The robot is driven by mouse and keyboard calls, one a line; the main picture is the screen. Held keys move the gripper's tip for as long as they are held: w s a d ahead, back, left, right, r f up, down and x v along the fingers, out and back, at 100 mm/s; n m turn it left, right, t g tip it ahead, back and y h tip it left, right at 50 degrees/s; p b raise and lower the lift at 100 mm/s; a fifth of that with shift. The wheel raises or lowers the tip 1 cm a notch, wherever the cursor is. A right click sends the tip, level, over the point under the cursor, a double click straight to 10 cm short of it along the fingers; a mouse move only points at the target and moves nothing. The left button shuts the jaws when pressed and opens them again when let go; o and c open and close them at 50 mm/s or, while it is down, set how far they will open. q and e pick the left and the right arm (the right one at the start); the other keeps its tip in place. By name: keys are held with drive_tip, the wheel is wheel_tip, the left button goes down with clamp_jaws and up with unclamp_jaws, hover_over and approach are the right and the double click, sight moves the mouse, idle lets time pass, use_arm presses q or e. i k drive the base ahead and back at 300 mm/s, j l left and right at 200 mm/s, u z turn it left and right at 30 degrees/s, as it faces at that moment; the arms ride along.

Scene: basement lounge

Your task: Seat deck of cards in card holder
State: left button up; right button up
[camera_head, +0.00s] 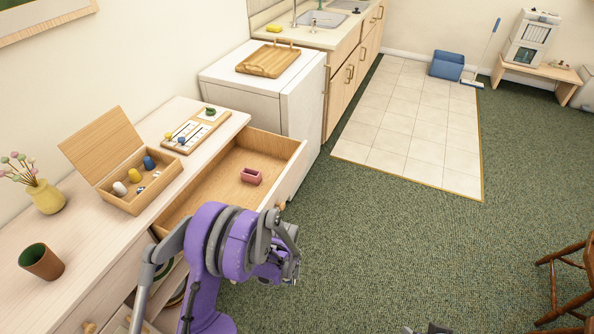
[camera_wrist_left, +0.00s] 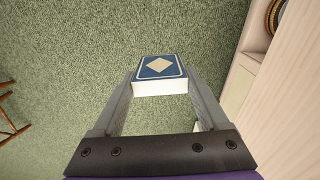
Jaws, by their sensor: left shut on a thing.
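A deck of cards (camera_wrist_left: 160,75) with a blue back and a pale diamond shows in the left wrist view. My left gripper (camera_wrist_left: 160,88) is shut on it, one finger on each side. In the head view my purple left arm reaches in front of the drawer, and its gripper (camera_head: 288,265) is beyond the drawer's front, over the carpet. The deck is hidden there by the arm. A small pink open-topped box (camera_head: 251,176), seemingly the card holder, stands in the open drawer (camera_head: 215,182), apart from the gripper. Only a sliver, perhaps of my right gripper, shows at the bottom edge.
On the dresser top (camera_head: 85,255) are an open wooden box (camera_head: 128,200) with small pieces, a game board (camera_head: 195,130), a yellow vase (camera_head: 47,197) and a brown cup (camera_head: 41,262). A white cabinet (camera_head: 270,95) stands behind the drawer.

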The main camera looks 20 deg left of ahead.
sight(248, 176)
drive_tip(key=i+l+z, duration=0.15)
drive_tip(key=i, duration=0.4)
drive_tip(key=i+l+z, duration=0.15)
drive_tip(key=i, duration=0.35)
drive_tip(key=i+l+u, duration=0.15)
drive_tip(key=i+u, duration=0.15)
drive_tip(key=u, duration=0.2)
drive_tip(key=i+l+u, duration=0.25)
drive_tip(key=u, duration=0.2)
drive_tip(key=i+l+u, duration=0.25)
drive_tip(key=u, duration=0.25)
drive_tip(key=i+l+u, duration=0.1)
drive_tip(key=l+u, duration=0.35)
